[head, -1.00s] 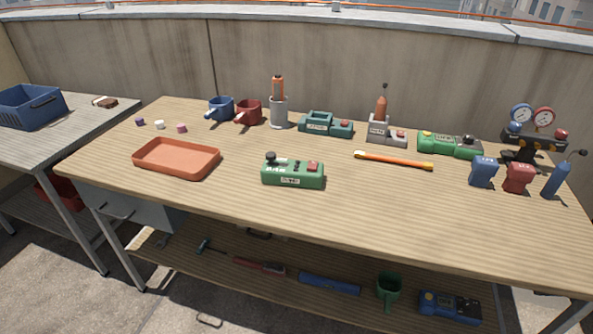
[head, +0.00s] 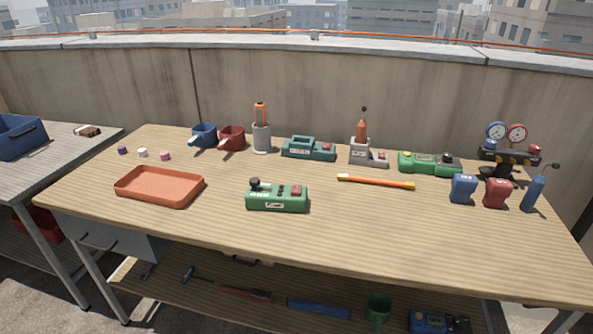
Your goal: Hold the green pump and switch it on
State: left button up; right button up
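Neither of my grippers is in view. A green boxy device (head: 276,197) stands near the middle of the table, towards the front. It has a black knob on its left, a red switch on its right top and a pale label on its front. A second green device (head: 428,162) stands at the back right, with a black part at its right end. A teal device (head: 308,149) with a red switch stands at the back middle. I cannot tell from the labels which one is the pump, nor whether any switch is on.
An orange tray (head: 160,187) lies at the left. An orange-yellow stick (head: 375,182) lies right of centre. The front right of the wooden table (head: 400,235) is clear.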

aim_at(295, 189)
jog(key=k, duration=1.3)
jog(key=u, duration=0.55)
jog(key=i, duration=1.85)
jog(key=z, duration=0.7)
